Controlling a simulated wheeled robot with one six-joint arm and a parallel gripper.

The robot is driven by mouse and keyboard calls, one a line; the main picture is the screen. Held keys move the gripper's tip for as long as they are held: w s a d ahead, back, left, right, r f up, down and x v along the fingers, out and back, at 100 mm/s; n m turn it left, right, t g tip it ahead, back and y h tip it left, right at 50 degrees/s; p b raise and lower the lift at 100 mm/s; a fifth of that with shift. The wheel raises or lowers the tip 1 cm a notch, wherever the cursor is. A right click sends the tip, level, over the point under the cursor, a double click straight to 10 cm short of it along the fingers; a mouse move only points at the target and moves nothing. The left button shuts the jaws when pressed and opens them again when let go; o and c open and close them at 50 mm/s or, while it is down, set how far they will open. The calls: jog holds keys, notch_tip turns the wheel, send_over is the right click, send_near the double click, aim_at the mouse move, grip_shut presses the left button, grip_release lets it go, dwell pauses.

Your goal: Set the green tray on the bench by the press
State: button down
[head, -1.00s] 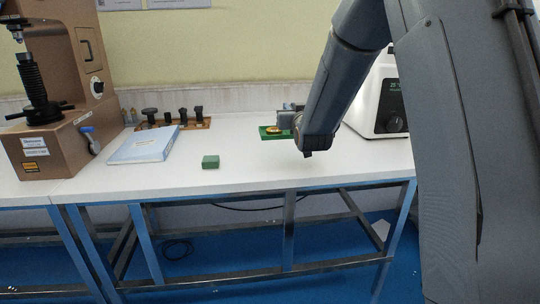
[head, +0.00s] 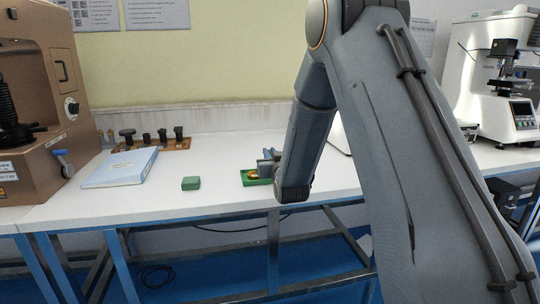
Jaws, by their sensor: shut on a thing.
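The green tray (head: 258,182) is small and shallow, with a gold round piece (head: 253,175) on it. It is over the white bench (head: 222,205), right of the middle; I cannot tell whether it touches the top. My gripper (head: 266,169) is shut on the tray at its right side, and my wrist hides that end and the fingertips. A brown press-like tester (head: 45,90) with a dark spindle and a blue-tipped lever stands at the far left.
A green block (head: 191,183) lies left of the tray. A blue-white book (head: 122,168) and a wooden rack (head: 172,144) of dark pieces are farther left. A white machine (head: 340,137) is mostly hidden behind my arm; another white tester (head: 500,85) stands at right.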

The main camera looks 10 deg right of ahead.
dwell(0.3)
jog(key=c, duration=2.2)
grip_release()
jog(key=shift+f, duration=0.15)
jog(key=o, duration=0.4)
jog(key=shift+o, duration=0.2)
